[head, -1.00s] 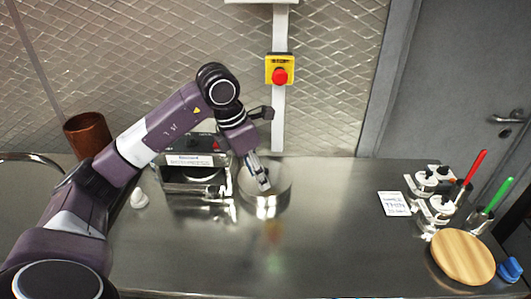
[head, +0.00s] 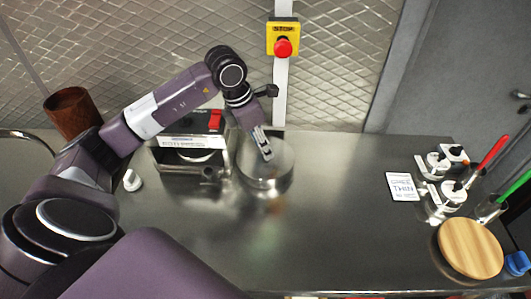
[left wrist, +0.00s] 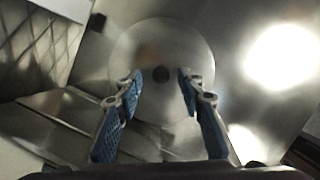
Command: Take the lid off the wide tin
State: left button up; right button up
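The wide tin (head: 262,184) is a round, shiny metal tin on the steel counter, right of the metal appliance. In the left wrist view its round lid (left wrist: 160,42) shows from above, with a small dark knob (left wrist: 161,74) in the middle. My left gripper (head: 266,155) is over the tin, pointing down. In the left wrist view its two blue-padded fingers are apart, one on each side of the knob, with a gap to it. How high the fingertips are above the lid is hard to tell. My right gripper is not in view.
The metal appliance (head: 190,158) with a red switch stands close left of the tin. A small white item (head: 132,181) and a brown pot (head: 72,112) are farther left. A card (head: 402,187), white dispensers and a round wooden board (head: 470,248) are at right. The middle counter is clear.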

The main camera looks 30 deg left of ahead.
pick_arm(q)
jog(key=shift+x, duration=0.9)
jog(key=shift+d, duration=0.1)
jog(key=shift+c, duration=0.2)
grip_shut()
jog(key=shift+r, duration=0.1)
